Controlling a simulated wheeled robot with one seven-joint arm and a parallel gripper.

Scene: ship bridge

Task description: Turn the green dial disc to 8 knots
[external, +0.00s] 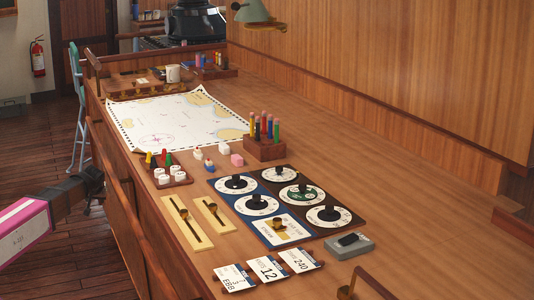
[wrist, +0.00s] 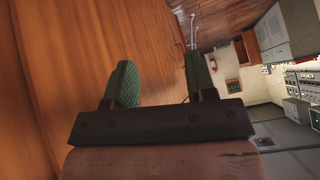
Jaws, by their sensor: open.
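The green dial disc (external: 303,199) shows in the external view on the dial panel. It has a pale numbered ring and a black knob in its middle. Its numbers and pointer are too small to read. My gripper is open and empty in the wrist view (wrist: 161,80), with its two green fingers apart. In the external view my arm's dark end is at the left, beside the desk and well away from the dial. Its fingers cannot be made out there.
Several other black-knobbed dials, such as the right one (external: 343,217), surround the green disc. Two sliders (external: 187,221), a pen block (external: 264,151) and a grey box (external: 349,245) stand nearby. A chart (external: 175,117) covers the desk's far part. The wooden wall bounds the right.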

